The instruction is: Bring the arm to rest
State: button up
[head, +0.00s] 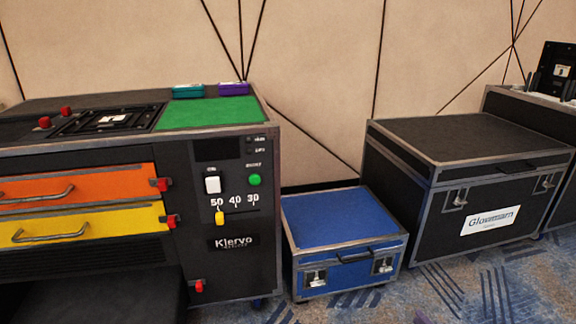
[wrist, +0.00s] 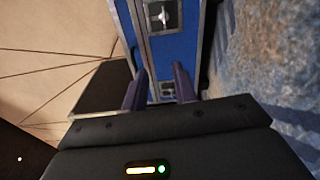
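My gripper (wrist: 160,69) shows in the wrist view with its two dark fingers apart and nothing between them. Beyond the fingers is the blue case (wrist: 178,48) with its metal latches, turned on its side in this view. I cannot tell the exact distance from the fingers to the case. There, the closed blue case (head: 335,221) stands on the carpet.
The black Kiervo cabinet (head: 233,273) at left has a closed orange drawer (head: 80,184) and yellow drawer (head: 85,222). A green mat (head: 210,112) lies on top. A large black case (head: 465,135) stands at right. Patterned carpet (head: 440,295) is clear in front.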

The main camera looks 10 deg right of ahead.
jog(key=a+r+n+g+y+p, duration=0.5)
jog(key=a+r+n+g, duration=0.9)
jog(key=a+r+n, duration=1.3)
jog(key=s+a+r+n+t+h+p, duration=0.1)
jog(key=s+a+r+n+h, duration=0.2)
jog(key=s+r+n, duration=0.7)
jog(key=s+a+r+n+t+h+p, duration=0.1)
jog(key=s+a+r+n+h, duration=0.3)
jog(key=s+r+n, duration=0.6)
jog(key=shift+r+n+h+p, duration=0.5)
jog(key=shift+r+n+p, duration=0.15)
jog(key=shift+n, duration=1.35)
